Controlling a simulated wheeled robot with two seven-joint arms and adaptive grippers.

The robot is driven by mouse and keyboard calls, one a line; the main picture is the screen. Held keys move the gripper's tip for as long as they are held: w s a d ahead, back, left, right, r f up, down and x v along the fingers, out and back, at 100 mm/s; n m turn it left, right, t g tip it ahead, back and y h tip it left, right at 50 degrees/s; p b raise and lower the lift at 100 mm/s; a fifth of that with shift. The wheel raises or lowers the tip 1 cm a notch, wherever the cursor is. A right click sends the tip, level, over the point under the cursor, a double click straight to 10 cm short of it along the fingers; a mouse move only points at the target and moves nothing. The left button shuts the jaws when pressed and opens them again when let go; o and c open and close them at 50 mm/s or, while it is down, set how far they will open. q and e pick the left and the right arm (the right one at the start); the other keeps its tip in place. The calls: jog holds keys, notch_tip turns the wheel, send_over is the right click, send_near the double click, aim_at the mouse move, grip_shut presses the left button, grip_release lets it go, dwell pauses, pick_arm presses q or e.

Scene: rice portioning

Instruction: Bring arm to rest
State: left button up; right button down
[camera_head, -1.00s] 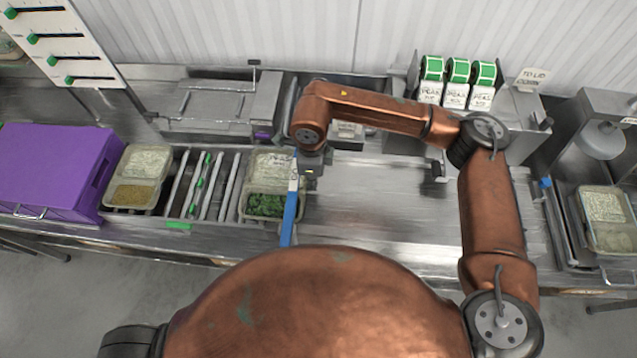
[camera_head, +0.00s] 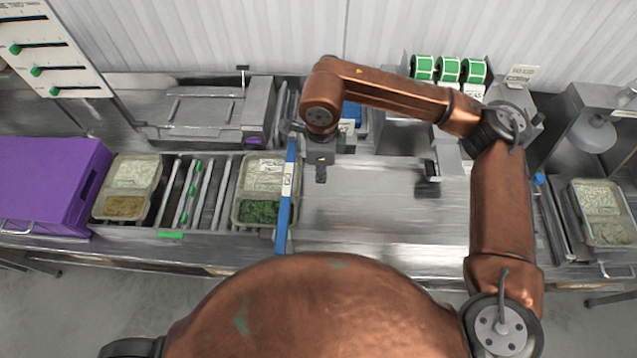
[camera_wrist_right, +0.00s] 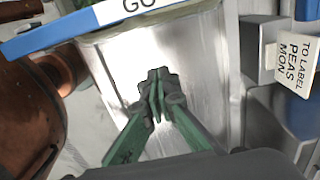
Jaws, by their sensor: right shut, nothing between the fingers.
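My right arm, copper coloured, reaches in from the right in the head view. Its gripper (camera_head: 320,172) points down over the steel counter (camera_head: 370,205), just right of the blue-edged bar. In the right wrist view the green fingers of the gripper (camera_wrist_right: 158,92) are together with nothing between them. The steel surface shows beneath them. My left gripper is not in view.
A blue bar (camera_head: 285,205) stands close left of my gripper. Left of it are a tray with greens (camera_head: 258,211), a rack of rails, another tray (camera_head: 124,207) and a purple box (camera_head: 45,180). Label rolls (camera_head: 448,70) stand behind. The middle counter is clear.

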notch_tip(320, 180, up, 3)
jog(key=shift+r, duration=0.2)
